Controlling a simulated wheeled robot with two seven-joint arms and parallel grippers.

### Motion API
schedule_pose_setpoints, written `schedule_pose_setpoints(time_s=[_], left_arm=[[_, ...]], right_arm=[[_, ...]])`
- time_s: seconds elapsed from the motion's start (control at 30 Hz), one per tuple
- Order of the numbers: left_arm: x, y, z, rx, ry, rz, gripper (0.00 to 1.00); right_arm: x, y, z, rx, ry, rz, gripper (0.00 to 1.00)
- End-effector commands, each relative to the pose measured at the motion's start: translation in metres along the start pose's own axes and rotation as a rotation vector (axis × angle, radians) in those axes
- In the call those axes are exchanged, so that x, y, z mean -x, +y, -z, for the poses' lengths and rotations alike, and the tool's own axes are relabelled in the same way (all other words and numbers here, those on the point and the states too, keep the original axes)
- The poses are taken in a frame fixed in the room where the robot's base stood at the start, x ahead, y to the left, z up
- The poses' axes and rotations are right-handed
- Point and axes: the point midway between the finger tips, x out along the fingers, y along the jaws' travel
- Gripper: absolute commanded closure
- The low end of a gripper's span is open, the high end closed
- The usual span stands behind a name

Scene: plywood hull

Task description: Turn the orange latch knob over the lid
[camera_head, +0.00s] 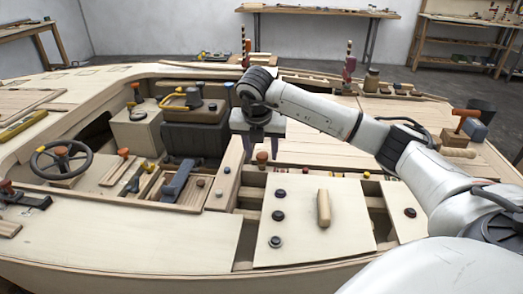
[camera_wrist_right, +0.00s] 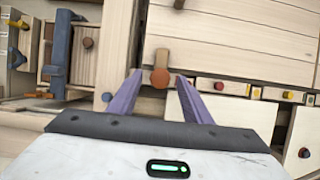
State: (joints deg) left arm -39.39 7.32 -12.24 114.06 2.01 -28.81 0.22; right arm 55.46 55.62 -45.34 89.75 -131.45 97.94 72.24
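The orange latch knob (camera_head: 262,157) sits just below my right gripper (camera_head: 262,150) in the head view. In the right wrist view the knob (camera_wrist_right: 160,78) lies between the tips of my right gripper (camera_wrist_right: 157,80), with a short brown bar (camera_wrist_right: 162,57) pointing up from it. The two fingers are apart, one on each side of the knob, and no contact shows. A pale planked lid (camera_head: 310,145) lies behind and right of the knob; it also shows in the wrist view (camera_wrist_right: 235,40). My left gripper is not in view.
A pale panel (camera_head: 345,225) with a wooden handle (camera_head: 323,207) and dark knobs lies in front. A steering wheel (camera_head: 61,160), a blue lever (camera_head: 178,178) and a dark box (camera_head: 195,138) stand to the left. Small coloured knobs (camera_wrist_right: 219,87) line a slot right of the latch.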

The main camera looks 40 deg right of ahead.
Motion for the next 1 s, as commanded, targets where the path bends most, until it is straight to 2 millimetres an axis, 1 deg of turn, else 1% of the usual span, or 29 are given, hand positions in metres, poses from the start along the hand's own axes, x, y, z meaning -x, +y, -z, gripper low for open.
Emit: schedule_pose_setpoints(time_s=[0.07, 0.17, 0.27, 0.5, 0.6, 0.7, 0.83, 1.0], left_arm=[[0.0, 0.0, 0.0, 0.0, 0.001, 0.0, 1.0], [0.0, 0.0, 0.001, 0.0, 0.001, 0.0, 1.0], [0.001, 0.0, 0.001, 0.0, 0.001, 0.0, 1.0], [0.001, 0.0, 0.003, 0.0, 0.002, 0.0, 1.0], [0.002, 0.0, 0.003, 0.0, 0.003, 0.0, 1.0], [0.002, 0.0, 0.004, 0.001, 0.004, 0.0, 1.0], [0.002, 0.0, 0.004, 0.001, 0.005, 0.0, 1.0], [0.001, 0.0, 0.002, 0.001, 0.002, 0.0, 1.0]], right_arm=[[0.0, 0.0, 0.0, 0.001, 0.0, 0.0, 0.55], [0.006, 0.0, 0.0, 0.0, -0.001, -0.002, 0.55], [0.021, 0.001, -0.001, 0.002, -0.001, -0.004, 0.55], [0.069, 0.001, -0.001, 0.0, -0.002, -0.004, 0.55], [0.085, 0.001, -0.001, 0.001, -0.002, -0.004, 0.55], [0.096, 0.001, 0.0, 0.001, 0.0, -0.003, 0.55], [0.103, 0.0, 0.0, 0.0, 0.0, -0.001, 0.55], [0.103, 0.0, 0.0, 0.0, 0.0, 0.0, 0.55]])
